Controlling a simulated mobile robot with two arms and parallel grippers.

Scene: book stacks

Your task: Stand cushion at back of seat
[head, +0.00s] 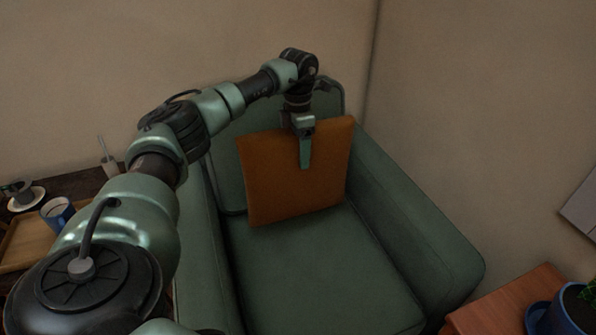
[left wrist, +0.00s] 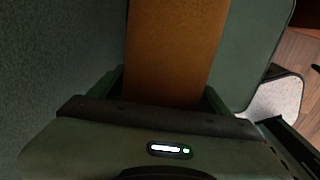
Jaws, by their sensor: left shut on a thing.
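An orange-brown square cushion (head: 290,185) stands near the back of the green armchair's seat (head: 315,270), slightly tilted in the picture. Its lower edge appears to be at the rear of the seat; whether it touches the backrest is hard to tell. My left gripper (head: 305,158) reaches down over the cushion's top edge and is shut on it, with one finger showing on the front face. In the left wrist view the cushion (left wrist: 172,50) runs between the gripper's fingers (left wrist: 165,95), with green upholstery on both sides. My right gripper is not in view.
The armchair's right armrest (head: 425,230) and left armrest (head: 195,260) flank the seat. Bare walls meet behind the chair. At left a blue mug (head: 57,214) and a wooden tray (head: 22,243) sit on a dark table. At lower right a wooden table (head: 500,302) holds a blue plant pot (head: 572,312).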

